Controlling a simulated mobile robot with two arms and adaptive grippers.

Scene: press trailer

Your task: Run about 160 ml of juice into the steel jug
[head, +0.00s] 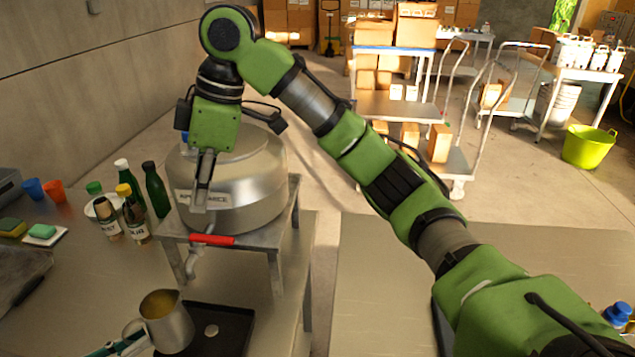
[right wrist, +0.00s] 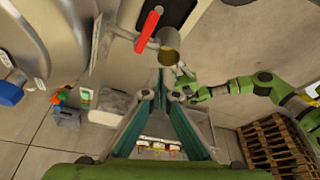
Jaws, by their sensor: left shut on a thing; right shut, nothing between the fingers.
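The steel juice tank (head: 245,180) stands on a metal stand with its label partly hidden by my right gripper. Its tap has a red lever (head: 212,240), lying sideways in the head view, and a spout (head: 193,265). The steel jug (head: 172,330) holds yellow-brown juice and is at the front, near the spout; the right wrist view shows the jug (right wrist: 170,47) beside the lever (right wrist: 148,30). No stream is visible. My left gripper (head: 130,342) is shut on the jug's handle. My right gripper (head: 200,205) is shut and empty, just above the lever.
A black tray (head: 235,345) with a white disc lies right of the jug. Bottles (head: 155,190), orange and blue cups and sponges (head: 42,231) stand on the left of the counter. A bare counter (head: 385,270) lies right; carts and boxes stand behind.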

